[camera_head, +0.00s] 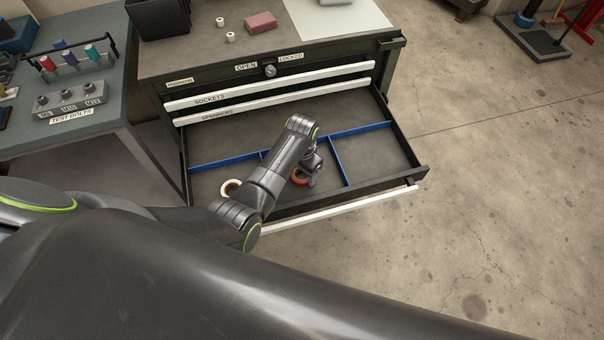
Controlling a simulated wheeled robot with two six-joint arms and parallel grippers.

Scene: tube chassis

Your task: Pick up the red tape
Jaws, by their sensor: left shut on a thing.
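The red tape (301,181) is a red ring in the front middle part of the open bottom drawer, partly hidden by my left arm. My left gripper (307,172) reaches down into the drawer and is shut on the red tape. The fingertips are mostly hidden behind the wrist. I cannot tell whether the tape is lifted off the drawer floor. My right gripper is not in view.
The open drawer (385,155) has blue dividers (340,163). A pale tape roll (231,187) lies left of my forearm. The cabinet top holds a pink block (261,22) and small white rolls (230,36). A bench (105,118) with a bolt block stands left.

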